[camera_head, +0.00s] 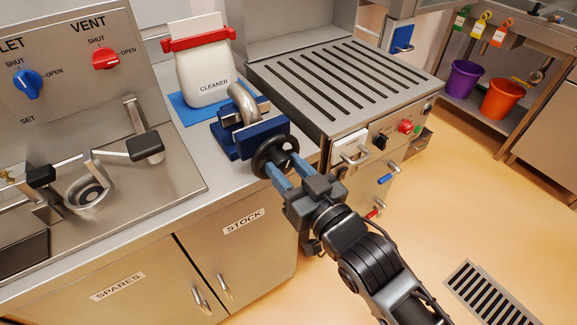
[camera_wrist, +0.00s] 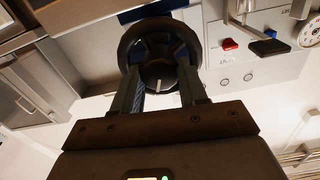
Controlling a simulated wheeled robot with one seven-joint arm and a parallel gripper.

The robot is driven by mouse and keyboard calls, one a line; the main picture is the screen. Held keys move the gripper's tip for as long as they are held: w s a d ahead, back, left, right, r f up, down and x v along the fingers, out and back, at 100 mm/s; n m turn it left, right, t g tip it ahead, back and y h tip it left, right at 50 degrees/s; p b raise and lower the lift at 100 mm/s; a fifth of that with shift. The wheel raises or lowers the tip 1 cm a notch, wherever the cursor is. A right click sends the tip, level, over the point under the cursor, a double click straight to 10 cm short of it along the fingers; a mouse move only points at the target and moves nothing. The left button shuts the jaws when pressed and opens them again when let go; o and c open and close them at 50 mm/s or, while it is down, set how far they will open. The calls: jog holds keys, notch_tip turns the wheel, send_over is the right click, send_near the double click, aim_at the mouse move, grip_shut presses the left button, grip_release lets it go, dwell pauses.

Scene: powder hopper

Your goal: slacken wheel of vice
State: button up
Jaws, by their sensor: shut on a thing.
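The blue vice (camera_head: 246,137) stands on the counter, with a bent metal pipe (camera_head: 243,104) at its jaws. Its black handwheel (camera_head: 270,152) faces the front edge of the counter. The wheel also shows in the wrist view (camera_wrist: 160,50), with a pale mark on its hub. My gripper (camera_head: 285,175) reaches up to the wheel from the front right. Its two fingers are shut on the wheel, one at each side of the hub in the wrist view (camera_wrist: 163,88). The fingertips are partly hidden by the wheel rim.
A panel with blue and red knobs (camera_head: 106,59) is at left. Open floor lies at right.

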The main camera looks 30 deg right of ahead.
jog(key=shift+r+n, duration=0.1)
jog(key=shift+n, duration=0.5)
jog(key=o, duration=1.1)
jog(key=shift+c, duration=0.2)
jog(key=shift+s, duration=0.4)
jog(key=s+b, duration=0.1)
jog(key=s, duration=0.6)
